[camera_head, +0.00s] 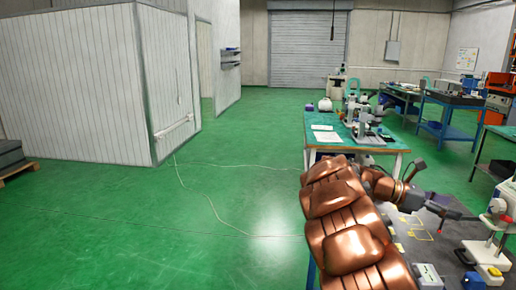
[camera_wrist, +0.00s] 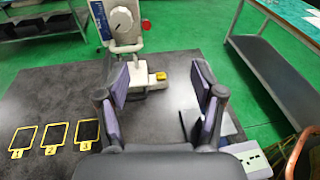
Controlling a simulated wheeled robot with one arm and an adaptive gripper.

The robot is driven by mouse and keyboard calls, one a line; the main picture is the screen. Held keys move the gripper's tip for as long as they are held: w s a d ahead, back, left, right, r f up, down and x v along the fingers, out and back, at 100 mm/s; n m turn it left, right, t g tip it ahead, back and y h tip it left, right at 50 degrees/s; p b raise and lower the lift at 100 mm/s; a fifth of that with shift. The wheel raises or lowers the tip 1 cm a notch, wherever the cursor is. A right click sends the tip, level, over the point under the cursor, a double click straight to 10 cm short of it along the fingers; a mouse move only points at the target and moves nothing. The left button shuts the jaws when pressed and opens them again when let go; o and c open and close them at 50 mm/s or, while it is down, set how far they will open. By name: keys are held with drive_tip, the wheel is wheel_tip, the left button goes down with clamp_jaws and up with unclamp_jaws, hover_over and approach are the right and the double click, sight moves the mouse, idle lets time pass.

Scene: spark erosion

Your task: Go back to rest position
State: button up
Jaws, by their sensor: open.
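My gripper (camera_wrist: 160,82) is open in the wrist view, with its two dark fingers apart and nothing between them. It is over a dark worktable (camera_wrist: 60,92), facing a pale machine (camera_wrist: 124,28) with a round dial. In the head view my gripper (camera_head: 452,212) is at the end of my copper-coloured arm, over the dark table at the lower right, left of the white machine (camera_head: 494,232). My arm hides part of that table.
Yellow-outlined squares marked 1 (camera_wrist: 22,140), 2 (camera_wrist: 54,136) and 3 (camera_wrist: 87,133) lie on the table's left side. A grey box (camera_wrist: 252,158) sits lower right. A green-topped bench (camera_head: 345,146) with microscopes stands behind my arm. Green floor is clear at left.

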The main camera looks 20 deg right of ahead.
drive_tip(key=s+a+m+y, duration=0.1)
drive_tip(key=a, duration=0.2)
drive_tip(key=s+a+f+m+t+y, duration=0.1)
drive_tip(key=a+m, duration=0.1)
drive_tip(key=a, duration=0.2)
drive_tip(key=s+a+m+t+y, duration=0.1)
drive_tip(key=a, duration=0.3)
drive_tip(key=shift+s+a+f, duration=0.15)
drive_tip(key=shift+s+f, duration=0.15)
drive_tip(key=shift+s, duration=0.05)
drive_tip(key=s+a+f+m+t+y, duration=0.2)
drive_tip(key=s+a+f+y, duration=0.1)
drive_tip(key=a, duration=0.9)
drive_tip(key=s+a+f+m+t+y, duration=0.2)
drive_tip(key=s+a+f+y, duration=0.1)
drive_tip(key=a, duration=1)
drive_tip(key=s+a+f+m+t+y, duration=0.2)
drive_tip(key=s+a+f, duration=0.3)
drive_tip(key=a, duration=0.8)
drive_tip(key=shift+s+a+f+m+y, duration=0.15)
drive_tip(key=shift+a+f+m+y, duration=0.15)
drive_tip(key=shift+f+y, duration=0.4)
drive_tip(key=shift+d, duration=0.1)
